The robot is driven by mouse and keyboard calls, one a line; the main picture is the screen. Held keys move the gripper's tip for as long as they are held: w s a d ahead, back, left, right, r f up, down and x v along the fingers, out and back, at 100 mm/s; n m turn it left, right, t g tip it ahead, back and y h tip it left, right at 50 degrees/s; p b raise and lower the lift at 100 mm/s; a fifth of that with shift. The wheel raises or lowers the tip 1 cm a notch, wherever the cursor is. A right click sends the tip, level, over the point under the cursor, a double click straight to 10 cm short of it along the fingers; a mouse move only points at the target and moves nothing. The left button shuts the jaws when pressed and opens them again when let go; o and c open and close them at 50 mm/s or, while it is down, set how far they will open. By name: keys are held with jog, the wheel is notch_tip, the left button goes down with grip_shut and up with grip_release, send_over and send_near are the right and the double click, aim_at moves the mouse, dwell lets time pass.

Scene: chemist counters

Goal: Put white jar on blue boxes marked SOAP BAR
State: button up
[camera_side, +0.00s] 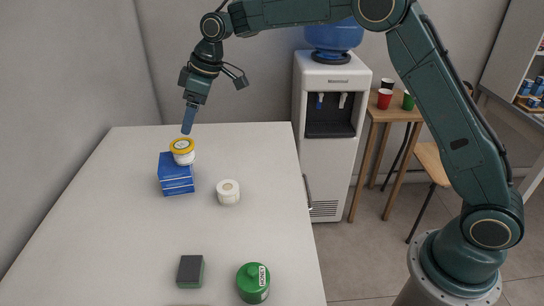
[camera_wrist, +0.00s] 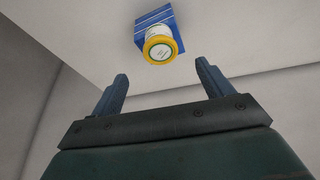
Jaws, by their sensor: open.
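A white jar with a yellow lid (camera_side: 183,156) appears upright on top of the stacked blue boxes (camera_side: 177,180), near their back right corner in the side view. The jar (camera_wrist: 160,48) also shows in the wrist view, against the blue boxes (camera_wrist: 160,17). The marking on the boxes is too small to read. My gripper (camera_side: 188,128) is just above the jar's lid in the side view. In the wrist view my gripper (camera_wrist: 161,70) is open, with nothing between its fingers and the jar beyond their tips.
A small white round container (camera_side: 228,192) stands right of the boxes on the white table (camera_side: 110,220). A dark green box (camera_side: 190,271) and a green can (camera_side: 253,282) stand at the front. The left of the table is clear. A water dispenser (camera_side: 327,160) stands behind at right.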

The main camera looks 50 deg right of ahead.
jog(key=shift+v, duration=0.8)
jog(key=s+d+r+m, duration=0.1)
jog(key=s+d+r, duration=0.25)
jog(key=s, duration=0.25)
jog(key=s+d+r+m+t+h, duration=0.1)
jog(key=s+d+r+m, duration=0.1)
jog(key=s+r, duration=0.35)
jog(key=s+d+r+m, duration=0.1)
jog(key=s+d+r, duration=0.1)
jog(key=s, duration=0.6)
jog(key=s+d+f+m+h, duration=0.1)
jog(key=s+d+f+m, duration=0.1)
jog(key=s, duration=0.8)
jog(key=s+d+f+m+t+h, duration=0.1)
jog(key=s+d+f+m, duration=0.2)
jog(key=s, duration=0.8)
jog(key=shift+s+d+f, duration=0.35)
jog(key=shift+d+f, duration=0.25)
jog(key=shift+f, duration=0.05)
